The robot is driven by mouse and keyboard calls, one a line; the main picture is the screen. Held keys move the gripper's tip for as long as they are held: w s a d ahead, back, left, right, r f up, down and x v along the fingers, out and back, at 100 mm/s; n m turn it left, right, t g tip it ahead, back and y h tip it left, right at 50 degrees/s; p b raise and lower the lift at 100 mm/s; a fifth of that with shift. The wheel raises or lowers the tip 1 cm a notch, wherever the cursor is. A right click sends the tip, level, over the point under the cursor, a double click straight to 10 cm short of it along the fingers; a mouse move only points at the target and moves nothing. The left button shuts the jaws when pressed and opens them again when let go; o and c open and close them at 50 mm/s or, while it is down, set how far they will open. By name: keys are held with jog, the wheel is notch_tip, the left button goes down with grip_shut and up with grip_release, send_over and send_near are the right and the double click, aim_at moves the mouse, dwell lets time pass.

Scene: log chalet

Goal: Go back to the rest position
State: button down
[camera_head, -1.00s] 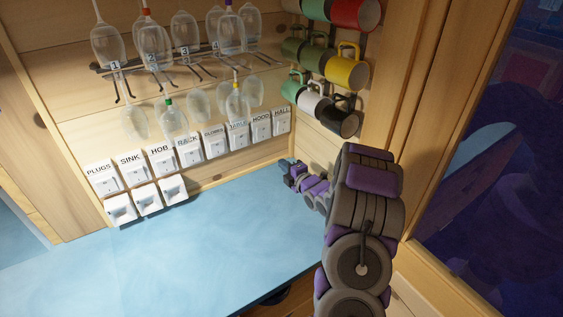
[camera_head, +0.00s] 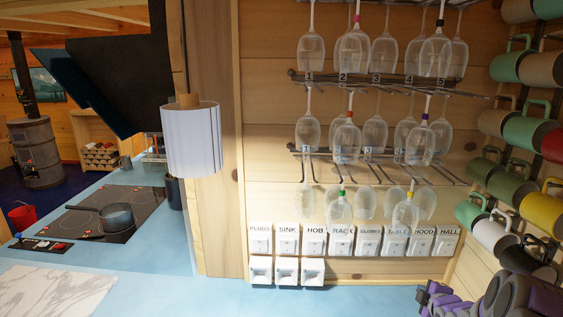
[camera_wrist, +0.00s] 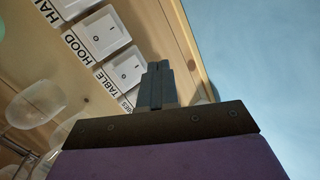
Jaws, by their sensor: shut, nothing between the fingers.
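My gripper (camera_wrist: 158,85) shows in the wrist view with its two dark fingers together and nothing between them. It is close to the row of labelled white switches (camera_wrist: 103,32) on the wooden wall, with the blue counter to the right. I cannot tell whether it touches the wall.
Stemmed glasses (camera_head: 374,133) hang in numbered racks above the switches. Mugs (camera_head: 545,212) hang on the right wall, close above my arm. The blue counter (camera_head: 205,292) is mostly clear.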

jog(key=s+a+r+m+g, duration=0.3)
jog(key=s+a, duration=0.6)
jog(key=s, duration=0.5)
jog(key=s+a+r+m+g+y, duration=0.1)
jog(key=s+a+r+m+g, duration=0.2)
jog(key=s, duration=1.2)
jog(key=s+a+r+m+g+y, duration=0.1)
jog(key=s+a+r+m+g, duration=0.2)
jog(key=s+a+m+g, duration=0.4)
jog(key=s+a, duration=0.8)
jog(key=shift+g, duration=0.4)
